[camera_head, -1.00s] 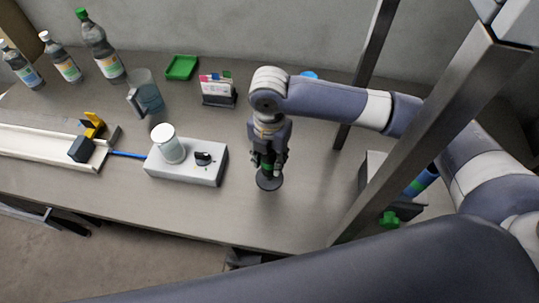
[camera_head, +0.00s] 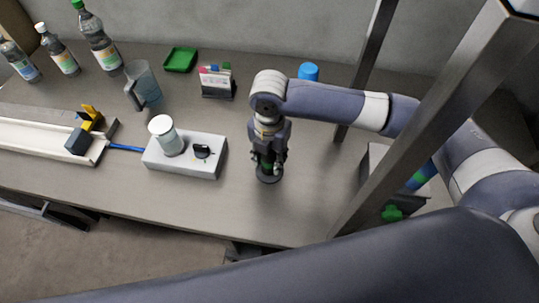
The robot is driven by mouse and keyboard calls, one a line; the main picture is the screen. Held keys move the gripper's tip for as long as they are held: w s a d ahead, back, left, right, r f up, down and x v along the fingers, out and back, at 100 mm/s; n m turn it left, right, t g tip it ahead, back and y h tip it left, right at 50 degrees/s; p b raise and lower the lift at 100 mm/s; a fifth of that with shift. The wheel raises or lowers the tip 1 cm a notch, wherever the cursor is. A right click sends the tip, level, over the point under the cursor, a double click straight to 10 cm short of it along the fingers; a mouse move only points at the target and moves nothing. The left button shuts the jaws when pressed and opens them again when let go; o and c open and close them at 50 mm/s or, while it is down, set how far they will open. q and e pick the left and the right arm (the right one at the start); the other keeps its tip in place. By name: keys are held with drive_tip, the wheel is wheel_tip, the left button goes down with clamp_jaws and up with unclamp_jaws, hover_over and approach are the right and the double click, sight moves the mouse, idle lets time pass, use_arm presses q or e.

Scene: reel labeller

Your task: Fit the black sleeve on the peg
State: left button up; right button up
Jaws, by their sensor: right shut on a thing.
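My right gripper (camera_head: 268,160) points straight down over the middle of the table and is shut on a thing. That thing is mostly hidden by the fingers; it looks dark, and I cannot clearly make out the black sleeve. A little green shows between the fingers. Directly below is a dark round base (camera_head: 269,177) on the table, probably the peg's foot. The peg is hidden by the gripper, so I cannot tell whether the sleeve is around it. My left gripper is not in view.
A card holder (camera_head: 217,85), green tray (camera_head: 181,60) and blue cylinder (camera_head: 309,71) are behind. A metal post (camera_head: 430,125) rises at right. The table's front middle is clear.

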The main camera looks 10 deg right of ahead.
drive_tip(key=o, duration=1.2)
drive_tip(key=shift+c, duration=0.2)
wheel_tip(320, 180, up, 12)
